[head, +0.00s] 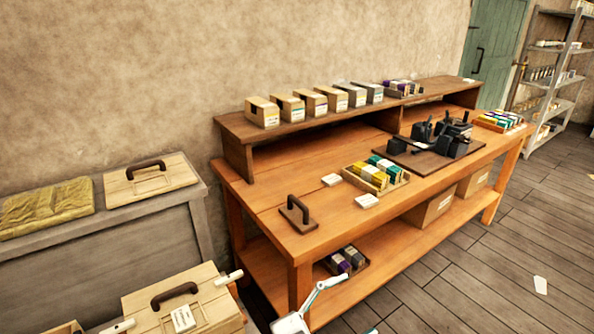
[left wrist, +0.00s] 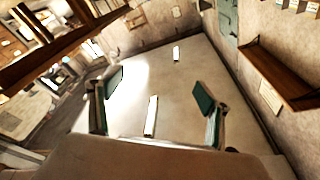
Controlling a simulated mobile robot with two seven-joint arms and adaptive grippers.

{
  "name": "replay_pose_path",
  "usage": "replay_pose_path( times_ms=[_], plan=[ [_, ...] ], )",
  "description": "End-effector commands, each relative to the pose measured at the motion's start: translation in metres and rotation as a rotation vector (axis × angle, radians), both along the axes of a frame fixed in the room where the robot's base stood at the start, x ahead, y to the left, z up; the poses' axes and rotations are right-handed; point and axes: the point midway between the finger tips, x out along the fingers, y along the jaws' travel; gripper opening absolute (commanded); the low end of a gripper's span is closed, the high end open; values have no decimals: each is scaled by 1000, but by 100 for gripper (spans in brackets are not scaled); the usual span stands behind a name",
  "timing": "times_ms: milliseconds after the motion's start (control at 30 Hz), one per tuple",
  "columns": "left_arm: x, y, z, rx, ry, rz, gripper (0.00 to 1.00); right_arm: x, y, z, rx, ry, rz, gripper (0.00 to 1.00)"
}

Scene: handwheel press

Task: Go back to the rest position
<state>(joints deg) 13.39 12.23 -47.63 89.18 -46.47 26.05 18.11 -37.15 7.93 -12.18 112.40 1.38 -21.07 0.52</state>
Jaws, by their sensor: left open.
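My left gripper (head: 318,300) shows only in part at the bottom edge of the head view, in front of the wooden bench. In the left wrist view its two fingers with dark green pads (left wrist: 160,98) stand wide apart, with nothing between them. The wrist view is tilted and shows a pale surface with bright strips beyond the fingers. My right gripper is in neither view.
The wooden bench (head: 285,232) carries a dark handled block (head: 295,213), a tray of colored boxes (head: 375,175) and a black press (head: 445,135). A grey cabinet (head: 110,240) and a handled wooden box (head: 180,300) stand left. Floor at right is mostly clear.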

Motion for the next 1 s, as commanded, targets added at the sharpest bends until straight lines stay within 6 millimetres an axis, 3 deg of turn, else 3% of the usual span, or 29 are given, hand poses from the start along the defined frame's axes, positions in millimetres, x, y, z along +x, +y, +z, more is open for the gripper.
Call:
replay_pose_path(
  times_ms=[133,267,367,500,600,800,1000],
  plan=[
    [10,57,-31,-60,179,249,78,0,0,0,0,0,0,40],
    [6,118,-75,-62,349,454,78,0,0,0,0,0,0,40],
    [-10,168,-115,-36,487,599,78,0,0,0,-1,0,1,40],
    [-51,234,-169,24,673,761,78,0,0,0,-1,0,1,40],
    [-85,271,-198,72,782,840,78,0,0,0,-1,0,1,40],
    [-130,311,-228,135,908,917,78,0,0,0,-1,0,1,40],
    [-139,318,-233,148,932,928,78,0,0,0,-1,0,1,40]
  ],
)
